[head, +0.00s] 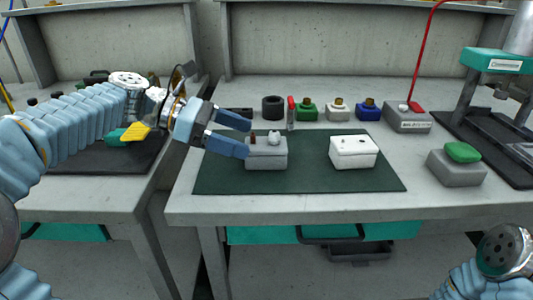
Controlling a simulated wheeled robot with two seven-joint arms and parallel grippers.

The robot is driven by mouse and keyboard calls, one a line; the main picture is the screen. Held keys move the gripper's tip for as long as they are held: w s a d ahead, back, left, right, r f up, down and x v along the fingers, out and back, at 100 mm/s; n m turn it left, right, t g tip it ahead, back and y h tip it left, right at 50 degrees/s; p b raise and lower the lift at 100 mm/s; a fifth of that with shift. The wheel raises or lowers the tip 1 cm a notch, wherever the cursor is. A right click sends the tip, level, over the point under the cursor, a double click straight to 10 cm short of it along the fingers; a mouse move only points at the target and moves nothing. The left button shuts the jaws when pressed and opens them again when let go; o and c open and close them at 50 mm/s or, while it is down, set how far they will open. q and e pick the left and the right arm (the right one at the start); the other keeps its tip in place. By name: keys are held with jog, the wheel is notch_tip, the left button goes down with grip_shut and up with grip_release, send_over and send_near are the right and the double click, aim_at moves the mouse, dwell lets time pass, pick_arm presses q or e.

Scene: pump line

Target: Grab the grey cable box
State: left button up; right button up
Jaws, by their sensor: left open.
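A grey box (267,154) with a small brown peg and a pale round knob on top sits on the left part of the dark green mat (310,180). My left gripper (248,137) is open, its blue fingers pointing right, at this box's left side in the picture. One finger overlaps the box's left edge; I cannot tell whether they touch. Another grey box (408,118), with a red plug and red cable rising from it, stands at the back right, away from the gripper. Of my right arm only a part shows at the lower right; its gripper is out of view.
A white box (354,152) sits on the mat's right part. Green, cream and blue blocks and a black cylinder (273,107) line the back. A grey block with a green top (463,153) stands near a press (500,62). The bench's front strip is clear.

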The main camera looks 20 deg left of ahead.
aim_at(266, 148)
pick_arm(q)
jog(key=x, duration=0.6)
jog(key=shift+s+d+f+b, duration=0.2)
jog(key=shift+s+d+b, duration=0.05)
jog(key=shift+s+b, duration=0.1)
jog(key=c, duration=1.1)
